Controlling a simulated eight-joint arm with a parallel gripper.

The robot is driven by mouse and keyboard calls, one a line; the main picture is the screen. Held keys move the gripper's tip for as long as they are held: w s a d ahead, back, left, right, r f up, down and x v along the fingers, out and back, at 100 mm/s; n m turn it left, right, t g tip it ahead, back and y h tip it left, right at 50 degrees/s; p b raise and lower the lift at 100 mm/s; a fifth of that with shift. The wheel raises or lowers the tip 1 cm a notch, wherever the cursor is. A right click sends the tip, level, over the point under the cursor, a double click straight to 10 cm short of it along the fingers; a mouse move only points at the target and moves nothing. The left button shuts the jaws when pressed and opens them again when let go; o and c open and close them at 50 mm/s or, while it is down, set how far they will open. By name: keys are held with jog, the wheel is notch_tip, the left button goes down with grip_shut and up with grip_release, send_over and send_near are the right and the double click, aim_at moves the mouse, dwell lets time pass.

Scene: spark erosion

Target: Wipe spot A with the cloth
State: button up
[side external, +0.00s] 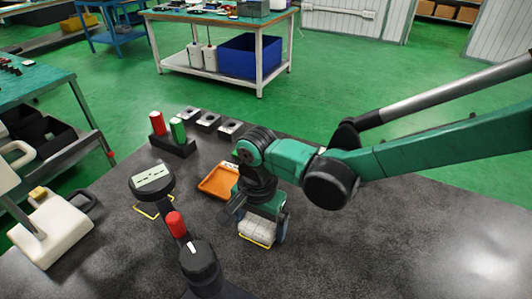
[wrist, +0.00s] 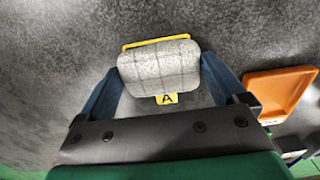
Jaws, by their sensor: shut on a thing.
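The cloth (side external: 257,229) is a pale grey, checked pad held between the blue fingers of my gripper (side external: 262,233). In the wrist view the cloth (wrist: 160,68) fills the space between the fingertips of my gripper (wrist: 161,72), which is shut on it. Spot A (wrist: 167,98) shows as a yellow label with a black A at the cloth's near edge, and a yellow outline shows along its far edge. In the side view the yellow outline (side external: 256,242) shows at the cloth's lower edge. The cloth hides most of the spot. I cannot tell whether it touches the surface.
An orange tray (side external: 218,181) lies close behind my gripper. A black holder (side external: 174,147) with red and green cylinders and several metal blocks (side external: 208,121) stand farther back. A round black device (side external: 152,181) and a black knob (side external: 200,262) stand left. The dark tabletop at right is clear.

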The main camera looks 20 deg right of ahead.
jog(key=shift+s+a, duration=0.9)
jog(key=shift+r, duration=0.2)
notch_tip(320, 180, up, 8)
jog(key=shift+f, duration=0.15)
